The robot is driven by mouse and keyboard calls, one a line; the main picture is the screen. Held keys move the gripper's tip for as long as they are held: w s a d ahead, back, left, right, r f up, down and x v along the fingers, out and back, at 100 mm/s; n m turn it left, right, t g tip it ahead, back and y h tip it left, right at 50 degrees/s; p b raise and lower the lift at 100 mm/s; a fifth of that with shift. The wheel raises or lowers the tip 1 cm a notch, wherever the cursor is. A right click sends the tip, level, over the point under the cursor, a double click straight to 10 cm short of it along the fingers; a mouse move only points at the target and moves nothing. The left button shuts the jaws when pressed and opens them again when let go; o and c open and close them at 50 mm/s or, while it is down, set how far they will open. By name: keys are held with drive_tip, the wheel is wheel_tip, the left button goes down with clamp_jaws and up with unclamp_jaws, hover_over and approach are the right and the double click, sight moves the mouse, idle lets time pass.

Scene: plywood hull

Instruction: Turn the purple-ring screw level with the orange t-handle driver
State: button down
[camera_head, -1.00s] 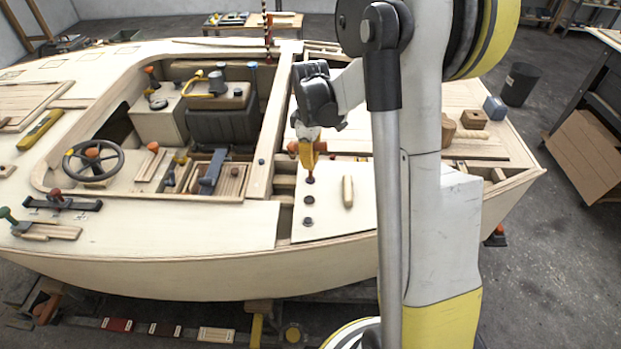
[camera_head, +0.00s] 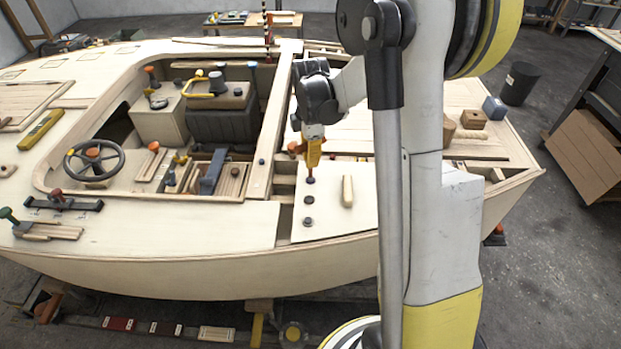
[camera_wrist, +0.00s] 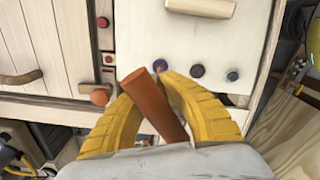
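The orange t-handle driver (camera_wrist: 152,105) stands between the yellow fingers of my gripper (camera_wrist: 150,92), which appear closed on its handle. The driver's shaft is mostly hidden under the handle and fingers. Its lower end meets the purple-ring screw (camera_wrist: 160,66), the first in a row on the pale deck panel; the head view also shows this screw (camera_head: 310,181) right under my gripper (camera_head: 313,155). I cannot tell from here whether the screw is level with the panel. Two more dark screws (camera_head: 308,199) (camera_head: 308,222) continue the row toward the near edge.
A wooden bar (camera_head: 347,191) lies on the panel right of the screws. An orange knob (camera_wrist: 99,97) sits close to one finger. Open slots (camera_head: 285,185) run along the panel's left side. Wooden blocks (camera_head: 474,119) stand farther right on the deck.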

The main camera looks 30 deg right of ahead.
drive_tip(key=n, duration=0.5)
drive_tip(key=shift+n, duration=0.3)
drive_tip(key=n, duration=0.3)
drive_tip(key=shift+n, duration=0.3)
drive_tip(key=n, duration=0.7)
drive_tip(key=shift+f, duration=0.2)
